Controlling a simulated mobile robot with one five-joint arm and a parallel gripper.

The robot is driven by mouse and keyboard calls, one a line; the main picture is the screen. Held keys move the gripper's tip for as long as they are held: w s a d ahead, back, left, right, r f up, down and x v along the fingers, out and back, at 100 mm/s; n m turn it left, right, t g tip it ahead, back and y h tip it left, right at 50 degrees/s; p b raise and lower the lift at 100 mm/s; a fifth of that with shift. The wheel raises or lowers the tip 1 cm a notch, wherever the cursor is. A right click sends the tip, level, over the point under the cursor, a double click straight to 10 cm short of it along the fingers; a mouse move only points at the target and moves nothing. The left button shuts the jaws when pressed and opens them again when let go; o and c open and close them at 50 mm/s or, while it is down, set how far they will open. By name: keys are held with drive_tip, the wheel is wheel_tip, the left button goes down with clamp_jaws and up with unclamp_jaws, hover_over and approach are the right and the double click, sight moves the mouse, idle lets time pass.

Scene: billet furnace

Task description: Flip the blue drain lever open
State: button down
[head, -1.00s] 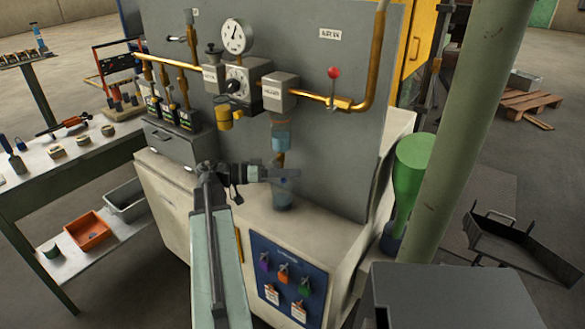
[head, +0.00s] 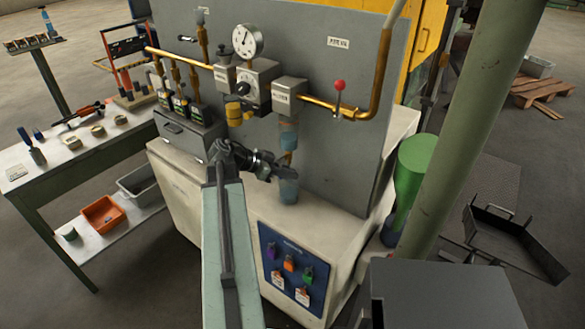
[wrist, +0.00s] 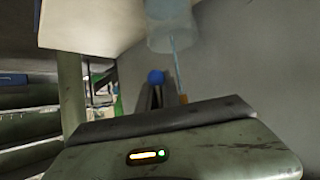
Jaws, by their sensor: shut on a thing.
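The blue drain lever shows in the wrist view as a round blue knob (wrist: 156,77) just beyond the gripper body, below a clear bowl in the picture. My gripper (head: 291,174) is shut on the lever; its fingers are mostly hidden behind the gripper body in the wrist view. The lever itself cannot be made out in the head view.
A brass pipe with a red-knobbed lever (head: 339,86) and a gauge (head: 247,40) sit above the gripper. A control panel (head: 288,270) with coloured switches is below. A green pillar (head: 462,140) and green funnel (head: 412,165) stand to the right; a workbench (head: 85,145) is at left.

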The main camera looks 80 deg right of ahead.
drive_tip(key=shift+w+a+f, duration=0.1)
drive_tip(key=shift+w, duration=0.1)
idle(0.4)
drive_tip(key=c, duration=1.6)
unclamp_jaws()
drive_tip(key=shift+o, duration=0.2)
drive_tip(key=shift+w+r+p, duration=0.2)
drive_tip(key=shift+r+p, duration=0.1)
drive_tip(key=shift+p, duration=0.1)
drive_tip(key=p+v, duration=0.4)
drive_tip(key=v, duration=0.3)
drive_tip(key=shift+a, duration=0.2)
